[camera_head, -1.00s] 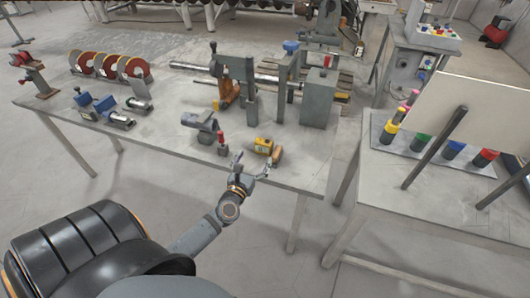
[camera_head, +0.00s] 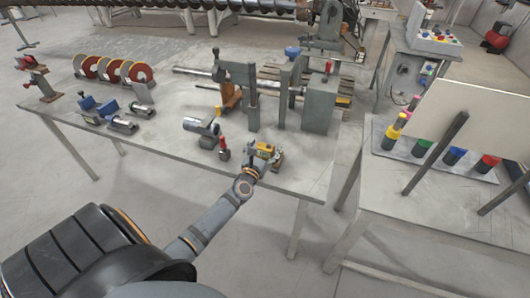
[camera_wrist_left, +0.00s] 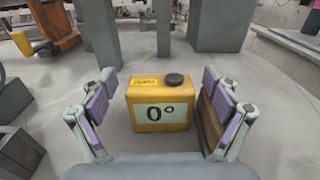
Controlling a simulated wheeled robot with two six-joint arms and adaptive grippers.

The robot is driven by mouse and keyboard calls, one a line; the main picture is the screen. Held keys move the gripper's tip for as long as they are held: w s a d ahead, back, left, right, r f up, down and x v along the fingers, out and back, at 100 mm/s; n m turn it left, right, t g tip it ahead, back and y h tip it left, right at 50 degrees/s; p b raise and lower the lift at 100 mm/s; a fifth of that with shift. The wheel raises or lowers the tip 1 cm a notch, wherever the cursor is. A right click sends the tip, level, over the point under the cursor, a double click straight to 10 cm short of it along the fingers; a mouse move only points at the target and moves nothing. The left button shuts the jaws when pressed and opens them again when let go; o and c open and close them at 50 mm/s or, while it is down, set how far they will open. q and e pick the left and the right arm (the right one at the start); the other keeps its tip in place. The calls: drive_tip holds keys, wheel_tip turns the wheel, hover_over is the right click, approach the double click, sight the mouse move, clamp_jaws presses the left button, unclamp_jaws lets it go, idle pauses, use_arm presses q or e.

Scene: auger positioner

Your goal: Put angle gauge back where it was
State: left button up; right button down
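The angle gauge (camera_wrist_left: 160,105) is a yellow box with a dark round knob on top and a pale display reading 0°. It stands upright on the grey table between the two purple-padded fingers of my left gripper (camera_wrist_left: 160,112). The fingers are spread, with a visible gap on the gauge's left side. In the head view the gauge (camera_head: 265,149) is near the table's front edge, with my left gripper (camera_head: 258,157) reaching it and partly covering it. My right gripper is not in view.
A brown-orange piece (camera_wrist_left: 211,118) stands close to the gauge's right side. A grey motor-like tool (camera_head: 203,127) and a small red-topped item (camera_head: 224,149) lie to the left. Grey upright posts (camera_head: 320,103) stand behind. The table's front strip (camera_head: 180,150) is clear.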

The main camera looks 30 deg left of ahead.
use_arm(q)
drive_tip(key=c, duration=1.5)
